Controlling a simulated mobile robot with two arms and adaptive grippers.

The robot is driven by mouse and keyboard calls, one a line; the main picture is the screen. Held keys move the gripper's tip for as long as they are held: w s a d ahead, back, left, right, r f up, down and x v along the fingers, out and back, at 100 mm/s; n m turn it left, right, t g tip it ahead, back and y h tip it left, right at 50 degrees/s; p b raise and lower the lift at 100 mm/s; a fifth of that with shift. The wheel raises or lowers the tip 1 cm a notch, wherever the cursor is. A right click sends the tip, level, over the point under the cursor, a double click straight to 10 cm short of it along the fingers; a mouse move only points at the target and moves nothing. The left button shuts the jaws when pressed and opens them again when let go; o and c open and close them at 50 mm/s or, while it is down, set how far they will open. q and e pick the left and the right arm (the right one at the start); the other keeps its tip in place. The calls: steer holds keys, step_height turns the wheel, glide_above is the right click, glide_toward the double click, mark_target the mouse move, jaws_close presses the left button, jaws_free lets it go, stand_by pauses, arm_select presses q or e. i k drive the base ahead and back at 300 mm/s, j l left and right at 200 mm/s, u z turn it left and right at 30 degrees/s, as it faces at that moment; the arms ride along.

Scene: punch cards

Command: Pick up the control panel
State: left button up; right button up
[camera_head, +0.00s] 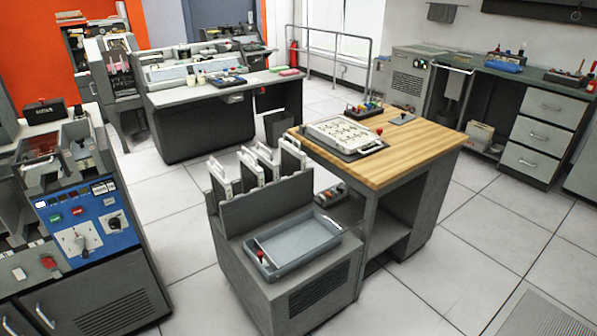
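A flat white panel (345,132) with rows of dark markings lies on a dark base on the wooden-topped table (425,145), near its left end. Several upright panels with white handled edges (253,168) stand in a row in a grey rack, to the left of and below the tabletop. I cannot tell from the picture which of these is the control panel. A blue panel (118,222) with buttons and switches is fixed to the machine at the left. Neither of my grippers is in view.
A grey cabinet (240,262) in front of the rack carries a shallow clear tray (258,275). Small coloured items (366,107) and a dark grey plate (402,119) are on the wooden table. A grey desk (190,94) stands behind.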

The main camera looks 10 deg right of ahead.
mark_target(292, 159)
steer(key=z, duration=0.15)
steer(key=i+l+u, duration=0.1)
steer(key=l, duration=0.15)
steer(key=i+l, duration=0.1)
steer(key=l, duration=0.2)
steer(key=i+l+u, duration=0.15)
steer(key=u, duration=0.65)
